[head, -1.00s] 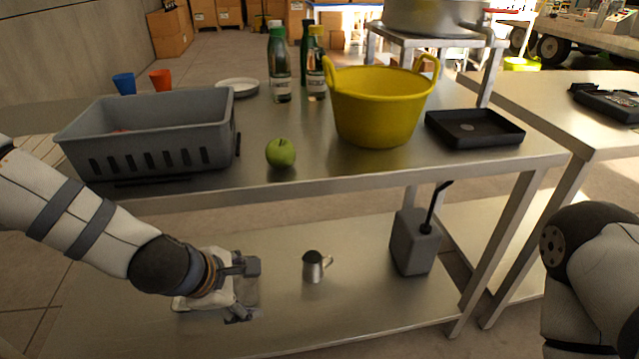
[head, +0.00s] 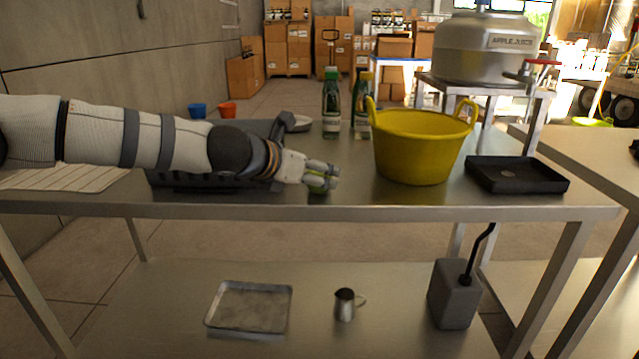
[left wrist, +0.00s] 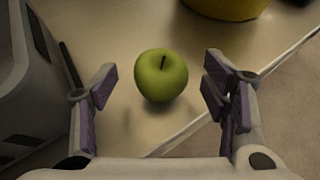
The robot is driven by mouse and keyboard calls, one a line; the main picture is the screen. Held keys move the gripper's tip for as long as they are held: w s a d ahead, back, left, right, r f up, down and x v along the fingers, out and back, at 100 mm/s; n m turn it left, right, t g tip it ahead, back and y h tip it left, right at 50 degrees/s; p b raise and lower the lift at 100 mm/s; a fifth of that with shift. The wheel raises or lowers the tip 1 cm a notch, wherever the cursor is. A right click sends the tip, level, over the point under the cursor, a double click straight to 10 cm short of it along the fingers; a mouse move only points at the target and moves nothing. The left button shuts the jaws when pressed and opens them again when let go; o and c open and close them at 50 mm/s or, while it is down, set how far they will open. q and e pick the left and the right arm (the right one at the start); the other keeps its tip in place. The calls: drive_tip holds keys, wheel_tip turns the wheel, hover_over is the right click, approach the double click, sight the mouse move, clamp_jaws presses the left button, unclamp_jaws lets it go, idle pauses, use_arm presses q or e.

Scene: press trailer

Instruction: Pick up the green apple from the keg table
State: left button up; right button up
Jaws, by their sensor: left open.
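The green apple (left wrist: 161,75) sits on the steel tabletop near its front edge, upright with its stem up. In the left wrist view it lies just beyond and between the spread fingers of my left gripper (left wrist: 160,92), which is open and empty. In the head view my left gripper (head: 330,177) is above the front of the table (head: 430,211) and hides most of the apple; only a little green shows at the fingers. My right gripper is not in view.
A grey crate (left wrist: 38,90) stands close on the left of my gripper, partly behind my arm in the head view. A yellow tub (head: 415,150), green bottles (head: 331,105) and a black tray (head: 515,175) stand on the table.

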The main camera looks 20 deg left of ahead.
sight(314, 173)
use_arm(q)
drive_tip(key=x, duration=0.3)
drive_tip(key=shift+f, duration=0.2)
drive_tip(key=shift+c, duration=0.3)
drive_tip(key=c, duration=1.2)
drive_tip(key=shift+r, duration=0.1)
